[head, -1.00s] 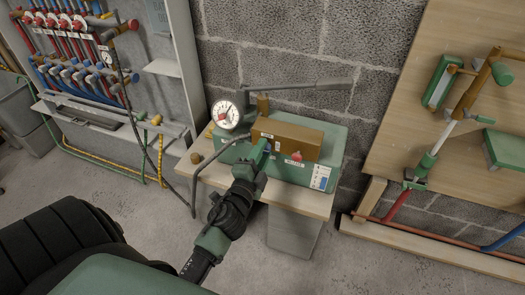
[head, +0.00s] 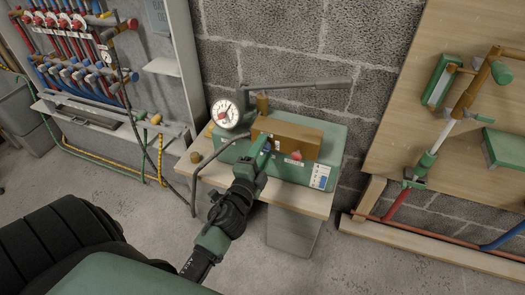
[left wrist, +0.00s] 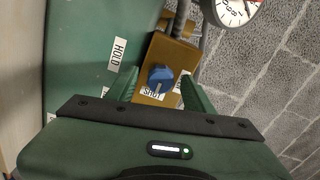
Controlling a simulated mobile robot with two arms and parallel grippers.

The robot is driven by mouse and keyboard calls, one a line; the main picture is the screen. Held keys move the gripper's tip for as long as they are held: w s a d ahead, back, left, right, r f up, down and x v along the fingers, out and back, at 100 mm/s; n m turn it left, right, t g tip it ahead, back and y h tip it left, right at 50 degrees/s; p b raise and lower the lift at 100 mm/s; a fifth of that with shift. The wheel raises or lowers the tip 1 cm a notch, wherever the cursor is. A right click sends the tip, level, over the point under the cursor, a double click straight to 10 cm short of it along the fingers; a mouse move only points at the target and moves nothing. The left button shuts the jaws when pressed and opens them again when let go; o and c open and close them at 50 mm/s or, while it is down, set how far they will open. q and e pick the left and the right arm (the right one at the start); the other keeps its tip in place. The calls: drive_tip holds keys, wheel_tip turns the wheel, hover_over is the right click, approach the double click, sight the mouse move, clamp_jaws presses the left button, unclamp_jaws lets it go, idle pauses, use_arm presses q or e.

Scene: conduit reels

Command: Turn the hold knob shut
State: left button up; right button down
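The hold knob is a blue round knob (left wrist: 160,78) with a pale pointer line, on a brass block (left wrist: 180,55) in the left wrist view. A HOLD label (left wrist: 118,53) is on the green housing beside it, and a SHUT label (left wrist: 152,93) is near the knob's lower side. The pointer line points down toward SHUT. My left gripper (left wrist: 160,92) is open, its fingers on both sides of the knob with visible gaps. In the head view the left gripper (head: 264,153) is at the block's front left and mostly hides the knob. My right gripper is not in view.
The green pump box (head: 333,150) stands on a small wooden table (head: 315,203). A gauge (head: 226,113), a long grey lever (head: 300,85) and a red knob (head: 296,156) are close by. A bent grey hose (head: 195,185) runs left of the gripper.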

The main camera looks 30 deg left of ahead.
use_arm(q)
drive_tip(key=b+v, duration=0.1)
drive_tip(key=v, duration=0.7)
idle(0.5)
